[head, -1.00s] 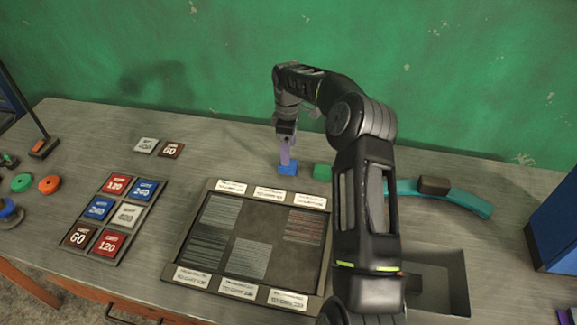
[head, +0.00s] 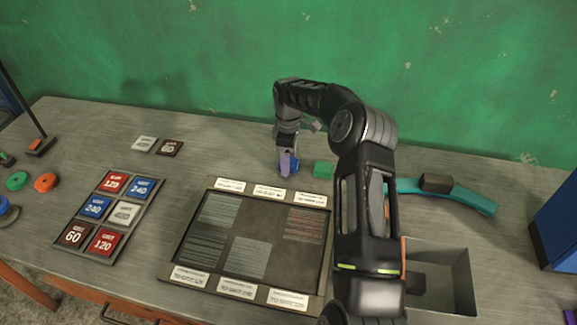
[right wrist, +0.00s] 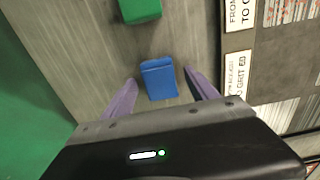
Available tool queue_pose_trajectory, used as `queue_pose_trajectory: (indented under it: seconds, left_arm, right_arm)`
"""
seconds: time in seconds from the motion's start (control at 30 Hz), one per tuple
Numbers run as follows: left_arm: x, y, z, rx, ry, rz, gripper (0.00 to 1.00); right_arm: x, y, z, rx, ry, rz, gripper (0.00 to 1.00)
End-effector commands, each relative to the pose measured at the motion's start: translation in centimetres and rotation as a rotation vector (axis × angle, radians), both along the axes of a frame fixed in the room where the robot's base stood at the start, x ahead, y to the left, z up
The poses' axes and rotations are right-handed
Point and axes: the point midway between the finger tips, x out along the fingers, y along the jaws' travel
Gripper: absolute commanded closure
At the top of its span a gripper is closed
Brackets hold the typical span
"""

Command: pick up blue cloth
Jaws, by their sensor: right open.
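The blue cloth is a small folded blue block (right wrist: 159,78) lying on the bench, centred between my right gripper's fingers in the right wrist view. In the head view the blue cloth (head: 294,168) is partly hidden behind the gripper. My right gripper (right wrist: 160,88) is open, its two purple fingers on either side of the cloth and seemingly apart from it. In the head view my right gripper (head: 286,164) points down over the cloth, behind the framed board. My left gripper is not in view.
A green block (head: 323,170) lies close to the right of the cloth; it also shows in the right wrist view (right wrist: 140,8). The framed board (head: 172,254) with white labels is just in front. A teal curved piece (head: 465,197) lies farther right. The green wall (head: 200,60) stands behind.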

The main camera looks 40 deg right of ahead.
Motion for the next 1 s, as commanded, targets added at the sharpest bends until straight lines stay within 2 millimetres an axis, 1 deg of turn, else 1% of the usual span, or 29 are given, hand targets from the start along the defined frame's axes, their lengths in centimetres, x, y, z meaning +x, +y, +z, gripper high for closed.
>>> queue_pose_trajectory:
  seconds: [0.4, 0.43, 1.0]
  left_arm:
    - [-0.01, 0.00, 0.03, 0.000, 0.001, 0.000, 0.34]
    - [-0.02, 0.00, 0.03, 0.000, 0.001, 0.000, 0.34]
    - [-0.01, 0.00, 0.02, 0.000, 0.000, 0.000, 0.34]
  right_arm:
    - [-0.01, -0.01, 0.04, 0.000, 0.000, 0.000, 0.33]
    - [-0.01, -0.01, 0.04, 0.000, 0.000, 0.000, 0.34]
    - [-0.01, -0.01, 0.04, 0.000, 0.000, 0.000, 0.81]
